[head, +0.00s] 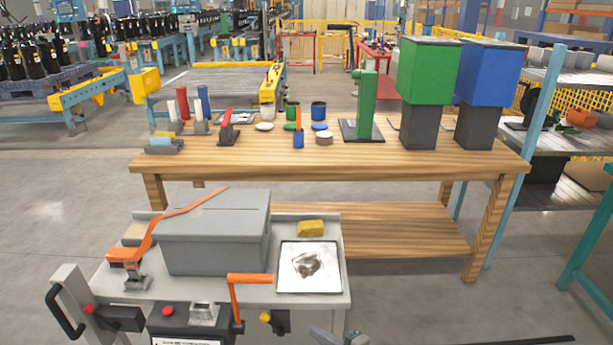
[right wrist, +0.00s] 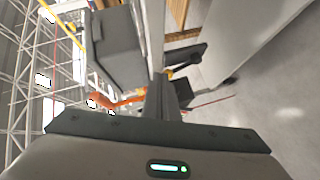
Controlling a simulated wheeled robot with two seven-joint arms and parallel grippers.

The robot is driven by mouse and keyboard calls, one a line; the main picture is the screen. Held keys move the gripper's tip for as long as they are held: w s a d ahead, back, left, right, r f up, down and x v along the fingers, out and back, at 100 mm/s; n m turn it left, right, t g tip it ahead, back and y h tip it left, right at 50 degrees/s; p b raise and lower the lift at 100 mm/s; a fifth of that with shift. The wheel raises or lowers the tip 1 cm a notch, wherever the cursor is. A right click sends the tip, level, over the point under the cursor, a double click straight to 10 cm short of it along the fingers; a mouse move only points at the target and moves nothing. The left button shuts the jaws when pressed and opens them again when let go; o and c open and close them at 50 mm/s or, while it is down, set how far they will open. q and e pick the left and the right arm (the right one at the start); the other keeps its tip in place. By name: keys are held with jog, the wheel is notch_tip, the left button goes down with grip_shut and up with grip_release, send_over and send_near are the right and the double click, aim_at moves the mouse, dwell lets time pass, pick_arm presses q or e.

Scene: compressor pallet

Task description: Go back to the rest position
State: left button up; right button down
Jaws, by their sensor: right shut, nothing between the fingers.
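My right gripper (head: 340,336) shows only in part at the bottom edge of the head view, in front of the grey cart (head: 215,290). In the right wrist view its fingers (right wrist: 166,98) are together with nothing between them. The cart's grey box (head: 213,235) and orange lever (head: 250,279) are near it; the box also shows in the right wrist view (right wrist: 115,48), tilted by the camera's angle. My left gripper is in neither view.
A wooden workbench (head: 330,160) stands behind the cart, with green (head: 427,70) and blue (head: 490,72) blocks on dark stands, a green press (head: 366,105) and small parts. A yellow block (head: 311,228) and a metal tray (head: 309,288) lie on the cart. Open floor (head: 400,300) is at right.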

jog(key=s+d+f+m+h, duration=0.3)
jog(key=f+m, duration=0.2)
jog(key=f, duration=0.1)
jog(key=s+d+f+m+h, duration=0.2)
jog(key=s+d+f+m, duration=0.2)
jog(key=f, duration=0.2)
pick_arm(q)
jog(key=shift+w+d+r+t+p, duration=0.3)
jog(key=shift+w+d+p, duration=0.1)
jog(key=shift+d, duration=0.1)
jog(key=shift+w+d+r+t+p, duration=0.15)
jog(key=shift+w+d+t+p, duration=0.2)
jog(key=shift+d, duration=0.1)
pick_arm(e)
jog(key=s+d+f+m+g+h, duration=0.1)
jog(key=s+d+f+m+g, duration=0.1)
jog(key=s+f, duration=0.4)
jog(key=s+d+f+m+g+h, duration=0.2)
jog(key=s+f+m, duration=0.4)
jog(key=s, duration=0.7)
jog(key=s+d+f+m+g+h, duration=0.1)
jog(key=s+d+f+m+g, duration=0.1)
jog(key=s+f, duration=0.4)
jog(key=s+d+m, duration=0.1)
jog(key=s+d, duration=0.1)
jog(key=s, duration=0.2)
jog(key=shift+s+d+f+m+h, duration=0.3)
jog(key=shift+f+m+h, duration=0.1)
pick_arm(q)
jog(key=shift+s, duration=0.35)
